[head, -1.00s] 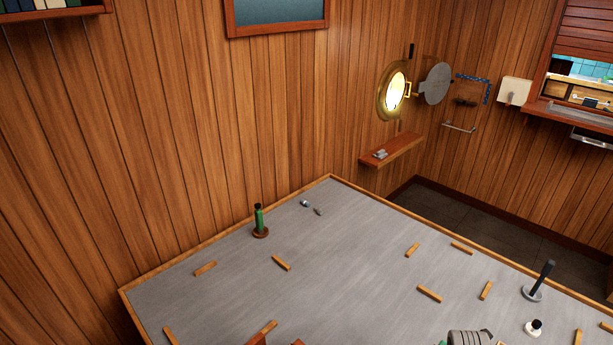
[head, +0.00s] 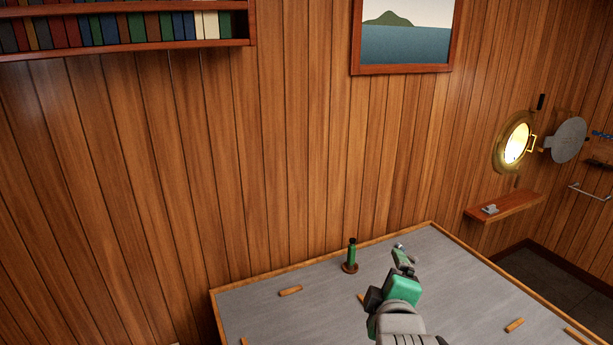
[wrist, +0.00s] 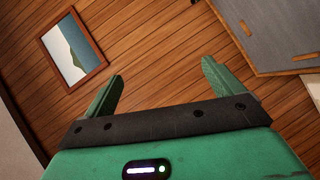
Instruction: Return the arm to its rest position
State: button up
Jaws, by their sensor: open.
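My gripper (head: 403,258) is in the lower right of the head view, over the far part of the grey table (head: 320,312). Its green body and part of my grey arm hide some of the table. In the wrist view the two green fingers (wrist: 162,72) stand wide apart with nothing between them. Beyond them are the plank wall and a tilted framed picture (wrist: 74,50).
A green bottle (head: 351,254) stands on a round brown base left of my gripper. Several wooden strips, one at the left (head: 290,291), lie on the table. A small pale object (head: 399,246) shows just beyond my gripper. A wall shelf (head: 503,207) is at the right.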

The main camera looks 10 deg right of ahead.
jog(key=s+a+r+m+t+y, duration=0.1)
jog(key=s+a+r+m+t, duration=0.25)
jog(key=a+r, duration=0.45)
jog(key=s+a+r+m+t+y, duration=0.1)
jog(key=s+a+r+m+t, duration=0.15)
jog(key=s+a+r, duration=0.5)
jog(key=s+a+r+m+t+y, duration=0.2)
jog(key=s+a+r+m+t, duration=0.25)
jog(key=s+r, duration=0.75)
notch_tip(320, 180, up, 19)
jog(key=s+a+m+p, duration=0.1)
jog(key=p, duration=1.6)
jog(key=shift+f, duration=0.15)
jog(key=shift+f, duration=0.1)
